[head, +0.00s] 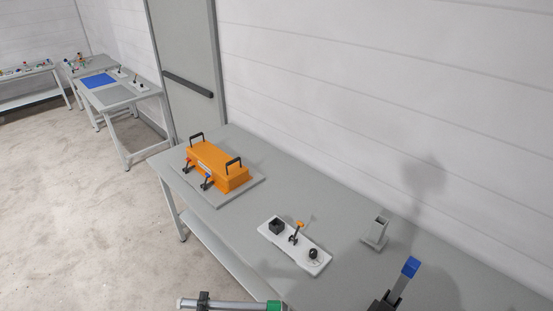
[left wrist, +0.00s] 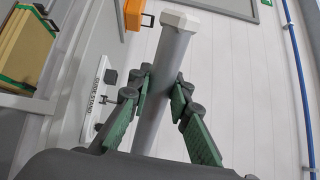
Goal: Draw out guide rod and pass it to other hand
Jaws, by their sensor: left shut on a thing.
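The guide rod (head: 240,304) is a pale grey tube lying level along the bottom edge of the head view, with a light cap at its left end and a green right end. In the left wrist view the rod (left wrist: 166,75) runs up between the fingers to its light angular cap. My left gripper (head: 203,300) is shut around the rod near the light end. Its green-padded fingers (left wrist: 163,100) show in the left wrist view. A dark part with a blue-tipped grey bar (head: 405,275) rises at bottom right; it may be my right gripper, mostly cut off.
The grey table (head: 330,215) holds an orange box (head: 215,165) with black handles and clamps. A white plate (head: 308,266) carries a black block and small fittings.

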